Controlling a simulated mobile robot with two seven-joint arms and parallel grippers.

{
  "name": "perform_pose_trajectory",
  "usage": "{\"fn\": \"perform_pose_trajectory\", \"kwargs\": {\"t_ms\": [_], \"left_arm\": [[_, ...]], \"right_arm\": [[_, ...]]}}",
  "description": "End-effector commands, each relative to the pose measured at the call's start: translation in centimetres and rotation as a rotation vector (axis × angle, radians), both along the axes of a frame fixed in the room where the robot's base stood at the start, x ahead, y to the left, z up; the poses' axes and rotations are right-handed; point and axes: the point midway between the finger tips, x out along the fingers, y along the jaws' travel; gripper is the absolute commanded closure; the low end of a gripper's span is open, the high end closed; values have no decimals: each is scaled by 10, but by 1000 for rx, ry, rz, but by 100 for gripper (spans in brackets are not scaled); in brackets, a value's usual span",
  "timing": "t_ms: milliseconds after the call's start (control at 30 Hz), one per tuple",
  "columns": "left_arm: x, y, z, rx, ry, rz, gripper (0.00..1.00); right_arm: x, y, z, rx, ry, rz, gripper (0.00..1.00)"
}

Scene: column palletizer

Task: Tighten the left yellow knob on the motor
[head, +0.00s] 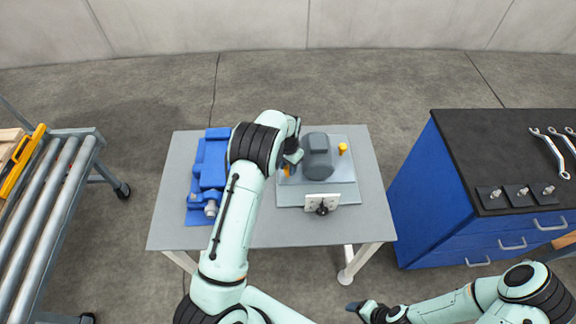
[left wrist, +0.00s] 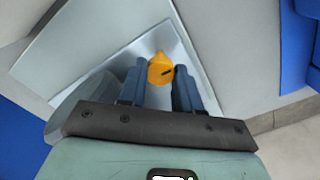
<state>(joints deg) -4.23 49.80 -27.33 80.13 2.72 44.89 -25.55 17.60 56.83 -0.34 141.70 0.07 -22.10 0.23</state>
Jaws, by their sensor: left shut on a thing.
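The grey motor (head: 318,160) sits on a light metal plate (head: 345,190) on the table. The right yellow knob (head: 343,148) stands to the right of the motor. The left yellow knob (head: 287,170) is at the motor's left side, partly covered by my left gripper (head: 292,160). In the left wrist view the yellow knob (left wrist: 160,68) lies between the two blue fingers of the left gripper (left wrist: 160,85), which is shut on it. My right gripper (head: 366,311) is low at the bottom edge, away from the table; its finger opening is too small to tell.
A blue vise (head: 208,170) stands on the left of the grey table (head: 270,236). A small bracket with a black knob (head: 322,207) is at the plate's front. A blue cabinet (head: 455,215) with wrenches (head: 552,150) stands right; a roller conveyor (head: 45,210) stands left.

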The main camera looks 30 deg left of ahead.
Motion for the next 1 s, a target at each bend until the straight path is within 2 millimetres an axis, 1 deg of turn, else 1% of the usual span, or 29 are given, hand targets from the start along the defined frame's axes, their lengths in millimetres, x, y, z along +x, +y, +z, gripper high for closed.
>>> {"fn": "perform_pose_trajectory", "kwargs": {"t_ms": [167, 367, 1000], "left_arm": [[0, 1, 1, 0, 0, -52, 97], [0, 0, 0, -1, -1, -181, 97], [0, 0, 1, 0, -1, -783, 97]], "right_arm": [[-1, 0, 0, 0, 1, 0, 31], [-2, 0, -1, 0, 2, 0, 31], [0, 0, 0, 0, 0, 0, 31]]}}
